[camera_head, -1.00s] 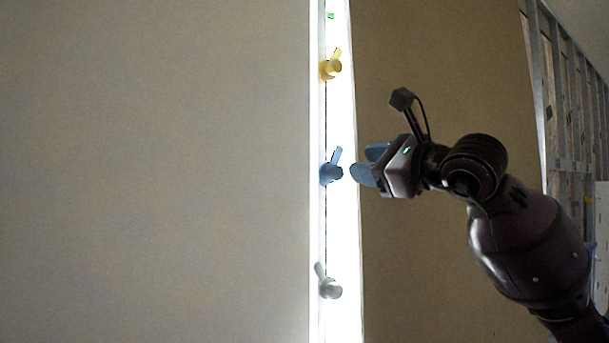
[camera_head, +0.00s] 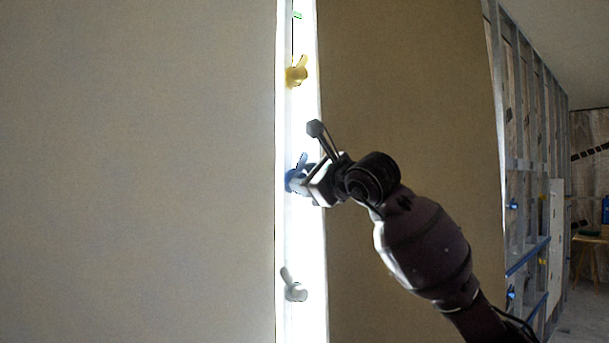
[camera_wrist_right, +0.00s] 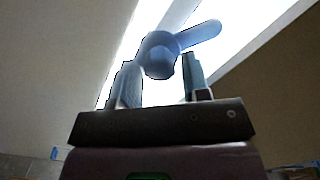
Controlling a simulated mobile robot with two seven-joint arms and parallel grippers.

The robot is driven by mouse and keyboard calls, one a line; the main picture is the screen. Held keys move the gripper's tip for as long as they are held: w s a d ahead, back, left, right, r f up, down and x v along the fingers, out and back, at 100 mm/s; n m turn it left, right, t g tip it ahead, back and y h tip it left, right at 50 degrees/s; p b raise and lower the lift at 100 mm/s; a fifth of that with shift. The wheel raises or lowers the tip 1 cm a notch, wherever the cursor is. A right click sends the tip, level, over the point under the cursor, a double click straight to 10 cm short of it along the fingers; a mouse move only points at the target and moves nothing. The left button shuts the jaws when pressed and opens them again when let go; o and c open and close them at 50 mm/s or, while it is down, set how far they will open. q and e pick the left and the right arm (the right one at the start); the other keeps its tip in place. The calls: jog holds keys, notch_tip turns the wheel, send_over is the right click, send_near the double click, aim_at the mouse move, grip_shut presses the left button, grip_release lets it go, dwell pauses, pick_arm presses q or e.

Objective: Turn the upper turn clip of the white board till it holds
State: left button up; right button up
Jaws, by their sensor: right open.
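A yellow turn clip (camera_head: 297,72), a blue turn clip (camera_head: 294,178) and a grey turn clip (camera_head: 293,290) sit one above another on a bright strip beside the large pale board (camera_head: 140,170). My right gripper (camera_head: 302,182) is at the blue clip and hides part of it. In the right wrist view the blue clip (camera_wrist_right: 160,55) has its round hub between and just beyond the tips of my open right gripper (camera_wrist_right: 161,72). Its lever points up and to the right. I cannot tell whether the fingers touch the hub. My left gripper is not in view.
A brown panel (camera_head: 410,90) stands right of the bright strip (camera_head: 307,235). A metal stud frame (camera_head: 525,150) with blue parts and a smaller white panel (camera_head: 556,230) stands farther right. A small green mark (camera_head: 297,15) shows at the top of the strip.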

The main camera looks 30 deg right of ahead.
jog(key=shift+w, duration=0.45)
jog(key=c, duration=0.6)
jog(key=shift+f+n+b, duration=0.2)
jog(key=shift+n+b, duration=2.25)
jog(key=shift+n, duration=9.45)
jog(key=shift+c, duration=0.2)
